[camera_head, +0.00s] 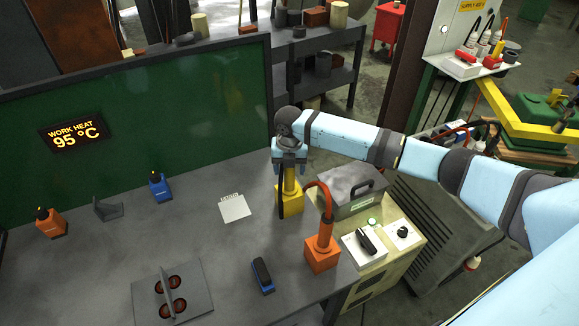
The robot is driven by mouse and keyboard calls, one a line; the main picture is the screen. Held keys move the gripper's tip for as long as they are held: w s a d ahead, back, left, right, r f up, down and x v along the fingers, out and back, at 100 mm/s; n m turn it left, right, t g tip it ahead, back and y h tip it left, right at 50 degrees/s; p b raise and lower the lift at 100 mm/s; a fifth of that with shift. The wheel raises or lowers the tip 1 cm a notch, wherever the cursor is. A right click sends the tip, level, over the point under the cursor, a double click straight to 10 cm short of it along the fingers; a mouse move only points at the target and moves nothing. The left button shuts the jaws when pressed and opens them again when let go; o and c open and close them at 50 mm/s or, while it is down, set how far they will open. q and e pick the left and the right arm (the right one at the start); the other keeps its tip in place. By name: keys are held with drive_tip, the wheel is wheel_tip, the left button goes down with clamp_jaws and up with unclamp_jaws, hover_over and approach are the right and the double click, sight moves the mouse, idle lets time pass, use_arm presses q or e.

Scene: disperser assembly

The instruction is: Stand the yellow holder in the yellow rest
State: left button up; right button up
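The yellow holder (289,180) is a slim yellow upright piece with a black cable hanging down on its left side. It stands straight above the yellow rest (289,204), a yellow block at the back right of the table, and its lower end meets the block. Whether it is fully seated is hard to tell. My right gripper (289,164) points down right at the top of the yellow holder and hides that top. The fingers are too small and covered to tell whether they grip it. My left gripper is not in view.
An orange holder with a cable stands in an orange rest (322,254) close in front. A grey case (346,190) is to the right. A blue block (159,187), an orange block (50,223), a dark blue-based tool (263,275) and a plate with red rings (199,288) lie leftward.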

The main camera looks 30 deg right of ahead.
drive_tip(key=shift+r, duration=0.25)
wheel_tip(320, 180, up, 13)
drive_tip(key=b, duration=0.1)
drive_tip(key=shift+r, duration=0.2)
idle(0.5)
